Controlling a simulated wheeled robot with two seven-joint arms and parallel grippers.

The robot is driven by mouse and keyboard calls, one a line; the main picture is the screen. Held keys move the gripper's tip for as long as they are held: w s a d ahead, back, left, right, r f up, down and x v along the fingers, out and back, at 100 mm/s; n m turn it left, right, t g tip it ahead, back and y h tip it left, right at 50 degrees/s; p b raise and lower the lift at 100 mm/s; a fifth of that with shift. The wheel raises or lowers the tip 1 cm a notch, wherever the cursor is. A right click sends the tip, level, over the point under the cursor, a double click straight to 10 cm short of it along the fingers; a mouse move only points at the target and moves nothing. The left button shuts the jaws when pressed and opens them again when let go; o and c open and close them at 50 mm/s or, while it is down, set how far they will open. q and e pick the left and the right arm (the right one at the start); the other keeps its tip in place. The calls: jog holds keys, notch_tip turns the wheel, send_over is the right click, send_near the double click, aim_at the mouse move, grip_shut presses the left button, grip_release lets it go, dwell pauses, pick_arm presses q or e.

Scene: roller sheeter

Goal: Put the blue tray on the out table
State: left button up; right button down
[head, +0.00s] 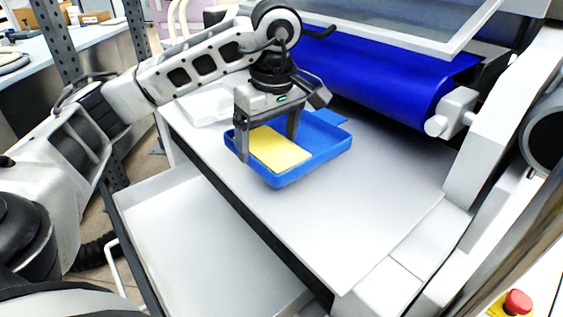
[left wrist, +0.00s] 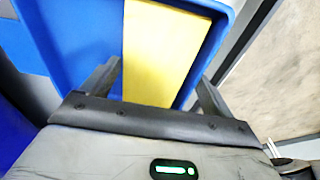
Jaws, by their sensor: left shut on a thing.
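The blue tray (head: 318,159) is over the near part of a pale flat metal table (head: 370,215); I cannot tell whether it touches it. A flat yellow piece (head: 280,150) lies in it, and also shows in the left wrist view (left wrist: 160,50). My left gripper (head: 268,148) points down at the tray's left side, one finger outside the near-left wall, the other inside past the yellow piece. It is shut on the tray, though the contact is partly hidden. The tray (left wrist: 70,40) fills much of the left wrist view. My right gripper is out of view. No table is marked as the out table.
A wide blue roller (head: 385,82) under a framed clear cover (head: 400,20) stands behind the tray. A lower pale shelf (head: 200,235) lies at front left. A white container (head: 205,103) is behind the gripper. A red button (head: 517,301) is at bottom right.

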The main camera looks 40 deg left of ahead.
aim_at(283, 148)
pick_arm(q)
jog(key=shift+w+d+f, duration=0.45)
jog(key=shift+w+f, duration=0.15)
jog(key=shift+f, duration=0.15)
jog(key=shift+w+d+f, duration=0.1)
jog(key=shift+w+f, duration=0.05)
jog(key=shift+f, duration=0.1)
jog(key=f, duration=0.3)
jog(key=shift+w+d+f, duration=0.15)
jog(key=shift+w+f, duration=0.1)
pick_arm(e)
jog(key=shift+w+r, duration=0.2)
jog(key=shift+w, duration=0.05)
